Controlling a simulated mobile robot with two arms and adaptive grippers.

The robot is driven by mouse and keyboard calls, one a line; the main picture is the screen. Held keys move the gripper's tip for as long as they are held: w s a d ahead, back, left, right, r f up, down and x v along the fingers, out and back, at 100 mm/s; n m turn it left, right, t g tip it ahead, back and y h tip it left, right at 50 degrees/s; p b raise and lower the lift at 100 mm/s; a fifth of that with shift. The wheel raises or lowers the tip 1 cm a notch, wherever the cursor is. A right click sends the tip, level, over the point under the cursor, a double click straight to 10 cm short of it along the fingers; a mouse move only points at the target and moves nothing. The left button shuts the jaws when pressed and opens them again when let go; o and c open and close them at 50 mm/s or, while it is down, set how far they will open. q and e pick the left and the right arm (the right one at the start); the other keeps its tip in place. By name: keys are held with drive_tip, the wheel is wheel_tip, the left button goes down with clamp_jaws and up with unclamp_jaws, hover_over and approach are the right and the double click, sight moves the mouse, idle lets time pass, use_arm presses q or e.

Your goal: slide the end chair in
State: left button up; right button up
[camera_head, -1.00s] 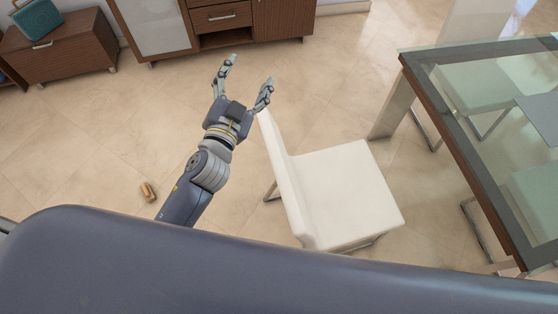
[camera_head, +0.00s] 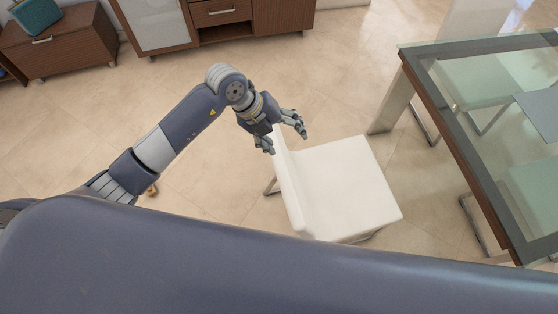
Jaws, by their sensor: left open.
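The end chair (camera_head: 350,185) is white with a metal frame. It stands apart from the table, its back on the left and its seat toward the table. The glass-topped table (camera_head: 447,108) with a dark wooden edge is at the right. My left gripper (camera_head: 286,142) is open at the top of the chair's backrest, its fingers pointing down and right. I cannot tell whether it touches the backrest. My right gripper is not in view.
Bare tiled floor (camera_head: 330,85) lies between the chair and the wooden cabinets (camera_head: 225,15) at the back. Other chairs show under and beside the table. My own body hides the foreground.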

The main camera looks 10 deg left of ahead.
sight(276, 155)
use_arm(q)
drive_tip(key=a+f+y, duration=0.1)
drive_tip(key=a+y, duration=0.2)
drive_tip(key=a, duration=0.3)
drive_tip(key=shift+n, duration=0.4)
drive_tip(key=b+x, duration=1.2)
drive_tip(key=x, duration=0.3)
drive_tip(key=shift+w, duration=0.1)
drive_tip(key=shift+w+d+f+b, duration=0.1)
drive_tip(key=shift+d+f+b, duration=0.1)
drive_tip(key=shift+f+b, duration=0.35)
